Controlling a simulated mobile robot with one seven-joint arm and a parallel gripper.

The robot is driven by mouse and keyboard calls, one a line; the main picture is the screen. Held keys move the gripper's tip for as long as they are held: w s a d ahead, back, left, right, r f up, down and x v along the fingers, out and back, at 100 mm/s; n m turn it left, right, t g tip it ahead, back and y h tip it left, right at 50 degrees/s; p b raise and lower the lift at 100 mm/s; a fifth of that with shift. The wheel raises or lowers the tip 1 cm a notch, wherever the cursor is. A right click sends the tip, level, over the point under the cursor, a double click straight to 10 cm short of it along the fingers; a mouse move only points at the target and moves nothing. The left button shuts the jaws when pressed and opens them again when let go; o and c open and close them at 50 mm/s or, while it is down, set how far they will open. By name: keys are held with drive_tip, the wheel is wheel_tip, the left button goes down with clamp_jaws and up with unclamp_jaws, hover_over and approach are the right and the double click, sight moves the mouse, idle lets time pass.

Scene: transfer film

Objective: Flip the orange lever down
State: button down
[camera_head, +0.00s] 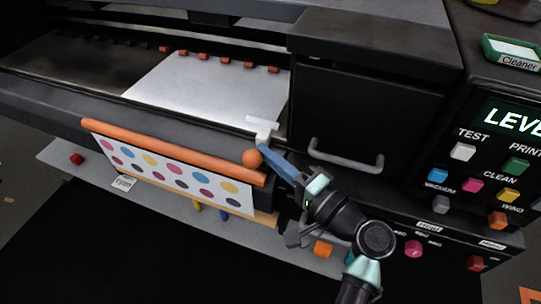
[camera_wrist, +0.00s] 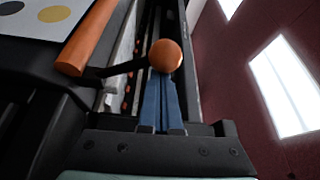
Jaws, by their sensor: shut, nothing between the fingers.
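The orange lever shows as a round orange knob (camera_head: 252,157) near the right end of the orange roll on the printer's front. In the wrist view the knob (camera_wrist: 165,56) sits at the tips of my fingers, with a dark rod running left from it. My gripper (camera_head: 263,150) has its blue fingers shut together, with nothing between them. In the wrist view the shut fingers (camera_wrist: 160,88) point at the knob, which covers their tips. I cannot tell whether they touch it. My gripper hides part of the printer front below the knob.
An orange roll (camera_head: 150,146) with a sheet of coloured dots hangs along the printer front, left of the knob. A dark cover with a grey handle (camera_head: 345,158) stands to the right. A button panel (camera_head: 470,170) is at the far right. White film (camera_head: 200,90) lies on the bed behind.

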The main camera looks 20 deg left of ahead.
drive_tip(key=shift+s+f+b, duration=0.1)
drive_tip(key=shift+f+b, duration=0.1)
drive_tip(key=shift+b, duration=0.1)
drive_tip(key=s+f+n+g+y+b, duration=0.2)
drive_tip(key=n+b, duration=1)
drive_tip(key=b, duration=1.4)
wheel_tip(320, 180, down, 4)
drive_tip(key=s+y, duration=0.2)
drive_tip(key=shift+s+y, duration=0.4)
drive_tip(key=shift+a, duration=0.1)
drive_tip(key=shift+r, duration=0.1)
